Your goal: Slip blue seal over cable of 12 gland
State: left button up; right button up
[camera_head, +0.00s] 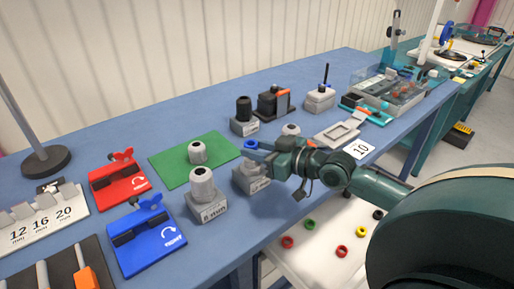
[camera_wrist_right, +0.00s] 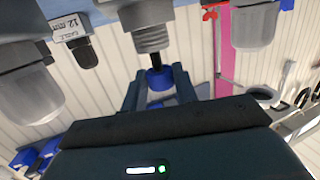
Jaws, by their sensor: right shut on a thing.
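My right gripper (camera_head: 257,149) is shut on a small blue ring seal (camera_head: 251,144), above the table and over a grey gland block (camera_head: 246,180). In the right wrist view, the blue seal (camera_wrist_right: 158,78) sits between the fingertips, in line with a grey threaded gland (camera_wrist_right: 150,37) and a short dark piece between them. I cannot tell whether the seal is around that piece. A block marked 12 mm (camera_wrist_right: 65,27) with a dark cap (camera_wrist_right: 86,54) is to the left in the wrist view. My left gripper is not in view.
A black-capped gland (camera_head: 243,108) stands behind. Red (camera_head: 118,184) and blue (camera_head: 147,240) tools lie left. Several loose rings lie on a white surface (camera_head: 324,263) below the table.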

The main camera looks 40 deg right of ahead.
dwell(0.3)
jog(key=shift+f+b, duration=0.65)
jog(key=shift+f, duration=0.3)
jog(key=o, duration=1)
